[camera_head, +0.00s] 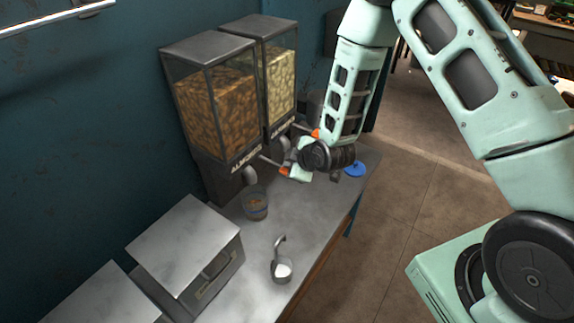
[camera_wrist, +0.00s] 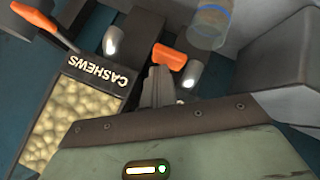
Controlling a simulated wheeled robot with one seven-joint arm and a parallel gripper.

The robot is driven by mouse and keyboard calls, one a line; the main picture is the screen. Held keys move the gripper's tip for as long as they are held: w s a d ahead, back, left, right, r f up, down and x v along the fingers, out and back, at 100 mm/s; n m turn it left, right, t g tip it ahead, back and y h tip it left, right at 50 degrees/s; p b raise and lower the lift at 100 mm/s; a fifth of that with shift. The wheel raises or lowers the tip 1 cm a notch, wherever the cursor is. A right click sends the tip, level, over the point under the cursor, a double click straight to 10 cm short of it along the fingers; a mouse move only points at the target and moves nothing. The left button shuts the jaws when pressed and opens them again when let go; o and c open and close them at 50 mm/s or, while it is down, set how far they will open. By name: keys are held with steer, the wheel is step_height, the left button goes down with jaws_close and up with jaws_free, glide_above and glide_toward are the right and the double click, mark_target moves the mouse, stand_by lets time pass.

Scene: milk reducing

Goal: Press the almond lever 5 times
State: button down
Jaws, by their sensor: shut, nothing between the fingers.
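The almond dispenser (camera_head: 215,105) stands against the wall, a clear bin of brown nuts on a dark base. Its lever has an orange tip (camera_head: 283,171), and an orange lever tip (camera_wrist: 170,57) lies just beyond my fingertips in the wrist view. My gripper (camera_head: 288,168) is at that lever, in front of the dispenser; its closed grey fingers (camera_wrist: 160,84) hold nothing. I cannot tell whether they touch the lever. A clear cup (camera_head: 256,204) with some brown contents sits on the counter below the almond outlet. It also shows in the wrist view (camera_wrist: 209,22).
The cashew dispenser (camera_head: 280,75) stands right beside the almond one, with its own orange lever (camera_head: 316,133). A scoop with white contents (camera_head: 282,270), a blue lid (camera_head: 355,169) and grey metal boxes (camera_head: 185,245) are on the counter (camera_head: 315,215). The counter's middle is clear.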

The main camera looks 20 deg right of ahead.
steer(key=shift+f, duration=0.35)
steer(key=shift+r, duration=0.2)
steer(key=shift+r+p, duration=0.65)
steer(key=shift+r, duration=0.9)
step_height(320, 180, up, 5)
steer(key=p, duration=0.3)
stand_by(2.3)
